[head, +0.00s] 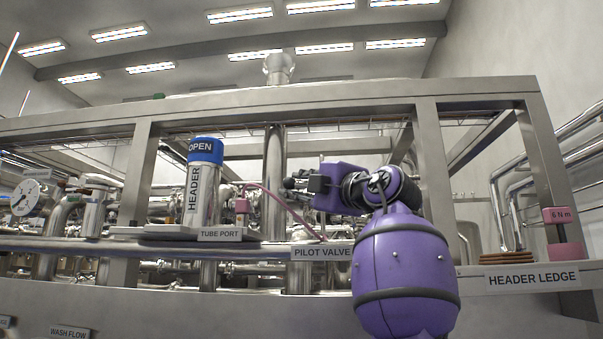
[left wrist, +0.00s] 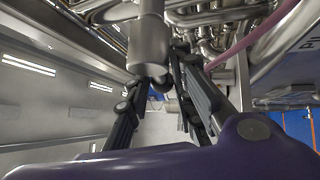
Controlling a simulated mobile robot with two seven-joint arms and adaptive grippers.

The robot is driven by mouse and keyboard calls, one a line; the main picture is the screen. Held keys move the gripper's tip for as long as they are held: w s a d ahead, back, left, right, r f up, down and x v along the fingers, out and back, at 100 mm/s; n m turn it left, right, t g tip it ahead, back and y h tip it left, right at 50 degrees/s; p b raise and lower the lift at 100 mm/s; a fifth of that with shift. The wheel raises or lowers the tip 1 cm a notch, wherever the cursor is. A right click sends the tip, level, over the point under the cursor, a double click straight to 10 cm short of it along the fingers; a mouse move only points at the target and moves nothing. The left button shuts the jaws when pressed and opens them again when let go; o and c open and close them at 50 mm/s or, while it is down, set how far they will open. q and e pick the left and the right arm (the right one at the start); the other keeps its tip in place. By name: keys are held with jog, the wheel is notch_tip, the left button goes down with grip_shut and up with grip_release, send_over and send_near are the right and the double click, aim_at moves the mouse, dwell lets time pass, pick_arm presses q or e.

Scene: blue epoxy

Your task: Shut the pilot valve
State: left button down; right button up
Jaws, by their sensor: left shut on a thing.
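My left gripper (head: 294,184) is in the middle of the head view, in front of the pipework above the label PILOT VALVE (head: 321,253). In the left wrist view the fingers of my left gripper (left wrist: 160,86) are closed around the dark, rounded end of the pilot valve (left wrist: 150,45), below a grey metal cylinder. The fingers hide much of the gripped part, and I cannot tell how far the valve is turned. My right gripper is not in view.
A HEADER cylinder (head: 201,190) with a blue cap reading OPEN stands left, above the TUBE PORT label (head: 220,234). A pink tube (head: 285,208) runs close under the gripper. Steel frame posts (head: 433,185) stand around. The header ledge (head: 533,279) is at right.

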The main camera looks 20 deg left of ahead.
pick_arm(q)
jog(key=shift+s+n+g+h+p, duration=0.15)
jog(key=shift+n+g+h+p, duration=0.5)
jog(key=shift+n, duration=0.25)
jog(key=shift+f, duration=0.4)
jog(key=c, duration=1.7)
grip_release()
jog(key=shift+a, duration=0.1)
jog(key=v, duration=1.2)
